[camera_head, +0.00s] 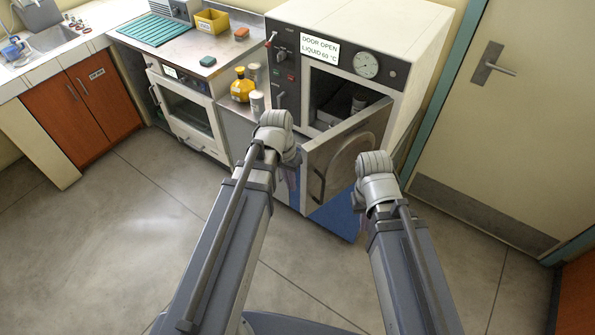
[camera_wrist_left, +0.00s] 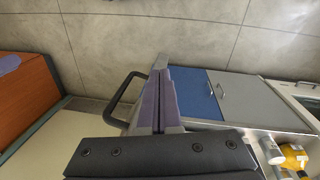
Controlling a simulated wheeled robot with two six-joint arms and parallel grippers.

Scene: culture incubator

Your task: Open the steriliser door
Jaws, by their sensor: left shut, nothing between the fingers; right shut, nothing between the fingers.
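The steriliser (camera_head: 405,45) is a white box with a dark front, a round gauge and a sign reading "DOOR OPEN LIQUID 60 °C". Its door (camera_head: 345,150) stands partly open, swung out from the right side, and the dark chamber shows behind it. My right gripper (camera_head: 357,200) is shut and empty, in front of the door.
A yellow bottle (camera_head: 242,86) and cans stand on the low counter left of the steriliser. A blue cabinet front (camera_head: 338,215) is below the door. A room door (camera_head: 510,110) is on the right. The floor (camera_head: 130,230) in front is clear.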

